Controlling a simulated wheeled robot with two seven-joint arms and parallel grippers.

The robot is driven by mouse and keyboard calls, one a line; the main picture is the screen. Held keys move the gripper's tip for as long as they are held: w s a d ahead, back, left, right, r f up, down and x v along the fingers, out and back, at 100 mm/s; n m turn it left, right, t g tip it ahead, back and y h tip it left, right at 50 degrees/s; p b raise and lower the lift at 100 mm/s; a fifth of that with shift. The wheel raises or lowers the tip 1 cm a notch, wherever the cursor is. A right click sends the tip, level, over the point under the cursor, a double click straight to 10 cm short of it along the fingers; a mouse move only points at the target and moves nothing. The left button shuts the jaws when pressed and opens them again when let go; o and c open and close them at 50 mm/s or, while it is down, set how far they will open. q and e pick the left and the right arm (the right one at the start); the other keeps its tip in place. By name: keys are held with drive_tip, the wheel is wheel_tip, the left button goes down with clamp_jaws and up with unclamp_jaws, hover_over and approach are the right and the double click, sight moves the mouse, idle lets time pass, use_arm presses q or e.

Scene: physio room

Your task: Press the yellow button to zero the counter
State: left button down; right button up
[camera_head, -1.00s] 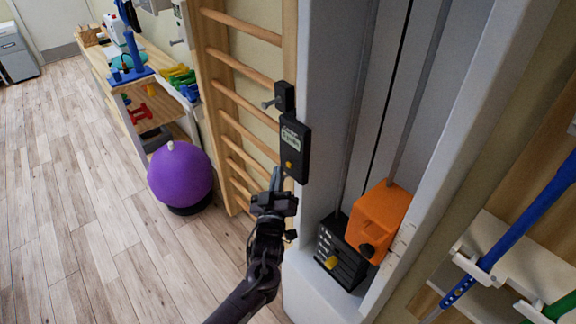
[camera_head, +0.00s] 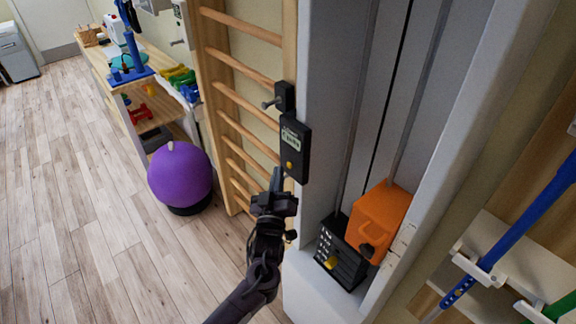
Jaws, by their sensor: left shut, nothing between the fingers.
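The counter (camera_head: 295,149) is a small black box with a pale display, mounted on the side of the grey column. My left gripper (camera_head: 277,172) is shut and empty. Its fingertips point up and appear just left of and slightly below the yellow button; I cannot tell whether they touch the counter. My right gripper is not in view.
Wooden wall bars (camera_head: 240,95) stand behind the counter. The floor at left is clear.

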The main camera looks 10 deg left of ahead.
use_arm(q)
drive_tip(key=shift+w+d, duration=0.1)
idle(0.4)
drive_tip(key=shift+w+d+b, duration=0.2)
drive_tip(key=shift+w+b, duration=0.05)
drive_tip(key=shift+b, duration=0.1)
drive_tip(key=shift+w+d+b, duration=0.3)
drive_tip(key=shift+w+b, duration=0.05)
idle(0.7)
drive_tip(key=shift+s+a, duration=0.1)
idle(0.3)
drive_tip(key=shift+s+a+p, duration=0.45)
drive_tip(key=shift+s+p, duration=0.05)
drive_tip(key=shift+s, duration=0.1)
drive_tip(key=s+a+p, duration=0.1)
drive_tip(key=s, duration=0.1)
drive_tip(key=s+a+p, duration=0.1)
drive_tip(key=s+a, duration=0.1)
idle(0.4)
